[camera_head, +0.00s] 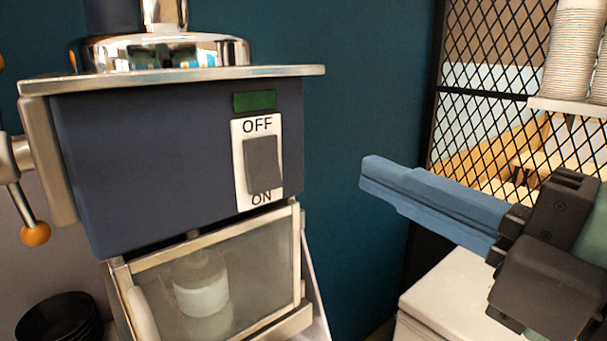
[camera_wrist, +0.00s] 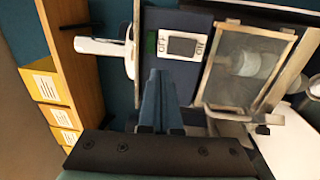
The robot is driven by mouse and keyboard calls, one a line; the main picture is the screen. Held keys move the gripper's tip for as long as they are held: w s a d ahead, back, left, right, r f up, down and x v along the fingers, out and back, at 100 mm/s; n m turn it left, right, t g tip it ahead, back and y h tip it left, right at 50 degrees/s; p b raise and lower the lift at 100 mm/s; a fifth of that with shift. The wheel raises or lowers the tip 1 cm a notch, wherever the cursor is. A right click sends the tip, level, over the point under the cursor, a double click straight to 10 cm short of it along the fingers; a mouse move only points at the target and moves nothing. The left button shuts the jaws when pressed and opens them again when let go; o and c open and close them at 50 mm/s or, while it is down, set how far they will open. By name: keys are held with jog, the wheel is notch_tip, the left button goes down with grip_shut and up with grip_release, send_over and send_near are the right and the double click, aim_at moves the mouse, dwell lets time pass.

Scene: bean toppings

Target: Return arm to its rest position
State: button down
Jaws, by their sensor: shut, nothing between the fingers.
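My gripper (camera_head: 372,176) reaches in from the right in the head view, its blue fingers pressed together with nothing between them. The fingertips point left toward the dark blue machine (camera_head: 150,160) and are apart from it. In the wrist view my gripper (camera_wrist: 154,75) points at the machine's front. The machine carries a white switch plate (camera_head: 241,170) marked OFF above and ON below, with a grey rocker (camera_head: 263,163); the plate also shows in the wrist view (camera_wrist: 162,48).
Below the switch is a framed clear door (camera_head: 255,275) with a jar (camera_head: 201,285) behind it. Black bowls (camera_head: 60,318) stand at lower left. A white box (camera_head: 455,295) is under my gripper. Wire mesh (camera_head: 480,95) and stacked cups (camera_head: 573,50) are at right.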

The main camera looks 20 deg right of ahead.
jog(key=w+a+r+m+t+h, duration=0.4)
jog(key=w+a+r+m+t, duration=0.25)
jog(key=a+m, duration=0.6)
jog(key=s+a+r+m+t+h, duration=0.2)
jog(key=s+a+r+m+t, duration=0.1)
jog(key=m, duration=0.6)
jog(key=shift+s+r, duration=0.3)
jog(key=shift+r, duration=0.4)
jog(key=shift+m, duration=0.25)
